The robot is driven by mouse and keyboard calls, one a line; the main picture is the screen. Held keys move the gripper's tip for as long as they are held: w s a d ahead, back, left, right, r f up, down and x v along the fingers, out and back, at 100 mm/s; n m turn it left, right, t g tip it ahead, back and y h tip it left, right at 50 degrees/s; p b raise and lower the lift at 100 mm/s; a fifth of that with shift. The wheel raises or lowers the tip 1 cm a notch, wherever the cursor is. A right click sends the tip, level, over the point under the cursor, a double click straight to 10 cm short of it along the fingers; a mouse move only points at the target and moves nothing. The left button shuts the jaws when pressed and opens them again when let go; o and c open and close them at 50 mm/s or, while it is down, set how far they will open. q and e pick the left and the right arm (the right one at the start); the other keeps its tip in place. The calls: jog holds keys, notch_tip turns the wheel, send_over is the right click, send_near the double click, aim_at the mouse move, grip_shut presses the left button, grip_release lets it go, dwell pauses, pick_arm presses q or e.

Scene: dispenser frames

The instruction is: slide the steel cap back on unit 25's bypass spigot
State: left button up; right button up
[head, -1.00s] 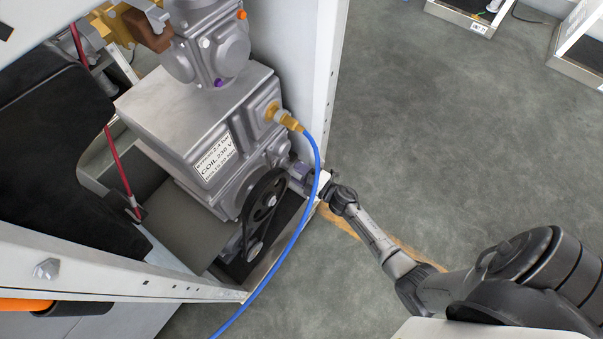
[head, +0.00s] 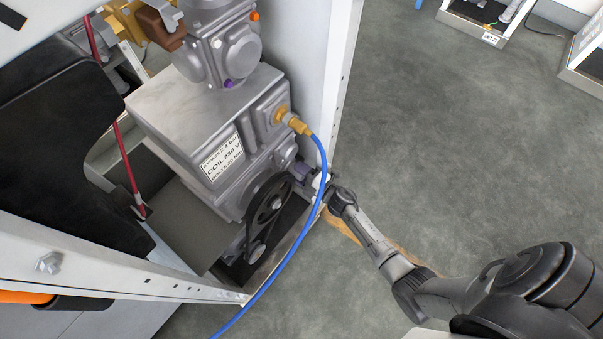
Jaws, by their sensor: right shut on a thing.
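The grey metal unit (head: 190,110) stands inside an open white frame, with a white label reading "COIL 230 V" (head: 221,157) on its side. My right arm reaches in from the lower right, and my right gripper (head: 322,187) is at the unit's lower right side, by the frame's upright. It is shut on a small piece, taken to be the steel cap, which is too small and covered to make out. A short grey-purple fitting (head: 301,170) sticks out of the unit just beside the gripper. I cannot tell whether it is the bypass spigot, or whether cap and fitting touch. My left gripper is out of view.
A blue hose (head: 306,225) runs from a brass fitting (head: 291,120) down past the gripper. A black belt pulley (head: 268,203) is to the gripper's left. The white upright (head: 343,80) stands close above it. The floor (head: 440,130) to the right is open.

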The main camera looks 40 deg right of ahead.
jog(key=shift+w, duration=0.1)
dwell(0.4)
jog(key=o, duration=0.7)
jog(key=shift+c, duration=0.2)
jog(key=o, duration=0.3)
jog(key=shift+o, duration=0.2)
jog(key=shift+s+d+r+p, duration=0.1)
jog(key=shift+s+p, duration=0.2)
jog(key=shift+s, duration=0.15)
jog(key=p+v, duration=0.4)
jog(key=v, duration=0.9)
